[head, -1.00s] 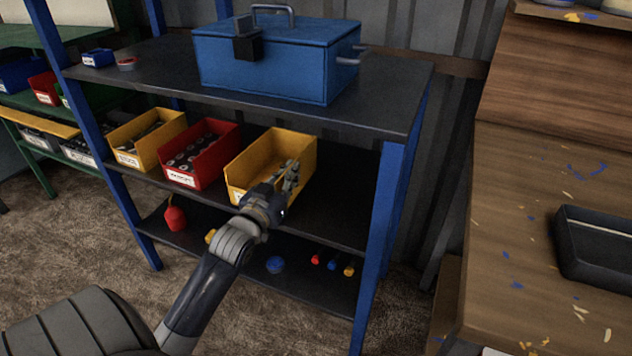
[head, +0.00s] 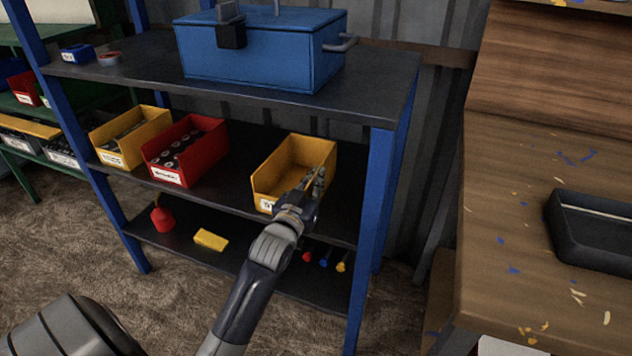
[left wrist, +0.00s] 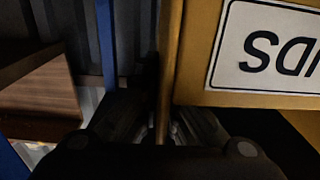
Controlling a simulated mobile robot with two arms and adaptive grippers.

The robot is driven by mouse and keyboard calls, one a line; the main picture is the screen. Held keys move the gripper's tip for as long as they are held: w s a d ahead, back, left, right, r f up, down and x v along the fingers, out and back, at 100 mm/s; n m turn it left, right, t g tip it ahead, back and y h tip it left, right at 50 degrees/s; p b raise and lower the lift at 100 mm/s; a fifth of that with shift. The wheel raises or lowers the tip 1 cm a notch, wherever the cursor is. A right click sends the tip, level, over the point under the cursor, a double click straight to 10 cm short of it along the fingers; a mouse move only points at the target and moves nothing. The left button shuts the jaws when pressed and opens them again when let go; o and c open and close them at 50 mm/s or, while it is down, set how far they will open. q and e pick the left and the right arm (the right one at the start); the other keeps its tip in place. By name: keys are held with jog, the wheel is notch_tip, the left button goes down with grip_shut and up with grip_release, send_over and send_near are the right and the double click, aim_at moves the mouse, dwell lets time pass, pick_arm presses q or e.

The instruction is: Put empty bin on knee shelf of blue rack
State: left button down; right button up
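The empty yellow bin (head: 272,180) is at the middle shelf (head: 228,192) of the blue rack (head: 378,190), toward its right side. I cannot tell whether its base touches the shelf. Its inside looks bare and its front bears a white label. My left gripper (head: 314,182) is at the bin's right front side. In the left wrist view the bin's thin wall (left wrist: 171,60) stands between the fingers (left wrist: 165,122), which look shut on it. The label shows large there, upside down. My right gripper is not in view.
A red bin (head: 196,150) and another yellow bin (head: 140,138), both filled, stand to the left on that shelf. A blue toolbox (head: 250,60) is on the top shelf. The lowest shelf holds a yellow block (head: 211,240) and small items. A workbench (head: 510,240) stands right.

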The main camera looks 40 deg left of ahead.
pick_arm(q)
jog(key=c, duration=1.8)
grip_release()
jog(key=shift+f, duration=0.1)
jog(key=p+v, duration=0.2)
jog(key=v, duration=0.9)
jog(key=s+d+f+m+g+h, duration=0.1)
jog(key=s+d+f+g+h, duration=0.1)
jog(key=s+d+f+g, duration=0.3)
jog(key=s+d+f+m+g+h, duration=0.1)
jog(key=s+d+f+g+h, duration=0.2)
jog(key=f, duration=0.4)
jog(key=s+d+f+m+g, duration=0.1)
jog(key=s+d+f+g, duration=0.2)
jog(key=s, duration=0.4)
jog(key=s+d+f+m+g, duration=0.1)
jog(key=s+d+f+g, duration=0.1)
jog(key=s, duration=0.5)
jog(key=shift+d+f+m+g, duration=0.4)
jog(key=shift+d+f, duration=0.1)
jog(key=shift+d, duration=0.6)
